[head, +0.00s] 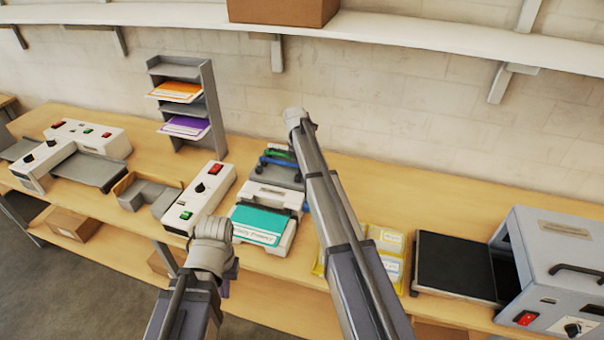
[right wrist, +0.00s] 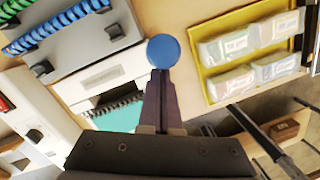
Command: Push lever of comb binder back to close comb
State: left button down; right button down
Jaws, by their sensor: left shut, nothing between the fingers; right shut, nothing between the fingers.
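The comb binder (head: 286,236) stands on the bench, with a teal-covered booklet (head: 258,225) on its front. In the right wrist view the booklet (right wrist: 122,119) has a dark comb along its edge. A round blue knob (right wrist: 163,50), seemingly the lever's, shows right at the tips of my right gripper (right wrist: 160,75). That gripper is shut with nothing between its fingers; whether it touches the knob I cannot tell. In the head view my right arm hides it and the lever. My left gripper (head: 224,289) is shut and empty, low in front of the bench edge.
A grey tray with green and blue combs (head: 278,163) lies behind the binder. A white control box (head: 199,198) stands to its left. A yellow tray (head: 318,268) with packets is on the right, then a black plate (head: 455,264) and a grey machine (head: 560,265).

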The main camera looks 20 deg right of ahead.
jog(key=shift+w+d, duration=0.25)
jog(key=shift+w, duration=0.05)
dwell(0.4)
jog(key=shift+r, duration=0.1)
notch_tip(320, 180, up, 8)
jog(key=a+p, duration=0.1)
jog(key=p, duration=0.6)
jog(key=shift+s+a+f+p, duration=0.15)
jog(key=shift+a+f+p, duration=0.1)
jog(key=shift+p, duration=0.15)
jog(key=s+a+f+m+b, duration=0.6)
jog(key=s+f+b, duration=0.1)
jog(key=s, duration=0.5)
jog(key=s+a+f+m+b, duration=0.7)
jog(key=s, duration=0.6)
jog(key=s+a+f+m+b, duration=0.6)
jog(key=s+f+m+b, duration=0.1)
jog(key=s, duration=0.6)
jog(key=shift+s+a+f+b, duration=0.15)
jog(key=shift+f+b, duration=0.4)
